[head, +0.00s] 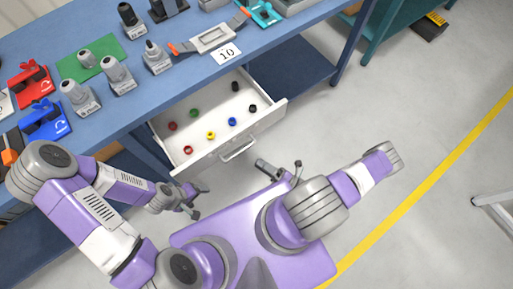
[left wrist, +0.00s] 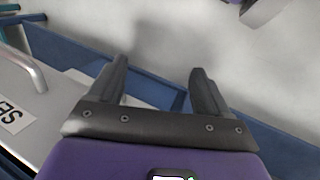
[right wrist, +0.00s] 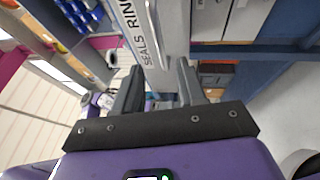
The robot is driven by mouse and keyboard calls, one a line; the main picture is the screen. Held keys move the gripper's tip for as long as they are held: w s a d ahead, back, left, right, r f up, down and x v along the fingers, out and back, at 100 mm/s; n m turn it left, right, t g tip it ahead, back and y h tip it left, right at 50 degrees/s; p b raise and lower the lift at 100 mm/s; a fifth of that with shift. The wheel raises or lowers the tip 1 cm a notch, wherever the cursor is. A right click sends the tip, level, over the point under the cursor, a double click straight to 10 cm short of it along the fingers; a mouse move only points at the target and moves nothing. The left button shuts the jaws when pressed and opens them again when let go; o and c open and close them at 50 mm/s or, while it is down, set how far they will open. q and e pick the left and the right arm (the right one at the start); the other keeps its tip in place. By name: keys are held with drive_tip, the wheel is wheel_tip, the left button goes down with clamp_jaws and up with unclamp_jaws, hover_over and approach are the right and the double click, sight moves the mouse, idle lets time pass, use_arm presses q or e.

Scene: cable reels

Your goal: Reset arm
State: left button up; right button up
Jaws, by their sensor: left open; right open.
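My left gripper (head: 198,202) is low in front of the blue workbench, left of the open drawer's front. In the left wrist view its two dark fingers (left wrist: 160,85) are apart with nothing between them. My right gripper (head: 296,172) is near the drawer's front right, above my purple base. In the right wrist view its fingers (right wrist: 160,88) are apart and empty. Both grippers are clear of the drawer and bench objects in the head view.
An open white drawer (head: 262,125) holds several small coloured rings and juts out from the bench. Grey floor (head: 390,100) at right is free.

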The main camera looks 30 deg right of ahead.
idle(0.5)
drive_tip(key=s+a+n+g+y, duration=0.6)
drive_tip(key=a+n+g, duration=0.3)
drive_tip(key=n+g, duration=0.6)
drive_tip(key=s+f+n+g+h, duration=0.35)
drive_tip(key=n+g+h, duration=0.25)
drive_tip(key=n, duration=0.8)
drive_tip(key=w+d+r+n+t+h, duration=0.1)
drive_tip(key=w+n+t+h, duration=0.3)
drive_tip(key=w+n, duration=0.6)
drive_tip(key=r+n+h, duration=0.1)
drive_tip(key=n+h, duration=0.1)
drive_tip(key=n, duration=0.3)
drive_tip(key=shift+d+r+t, duration=0.3)
drive_tip(key=shift+r, duration=0.05)
drive_tip(key=shift+w, duration=0.1)
idle(1.9)
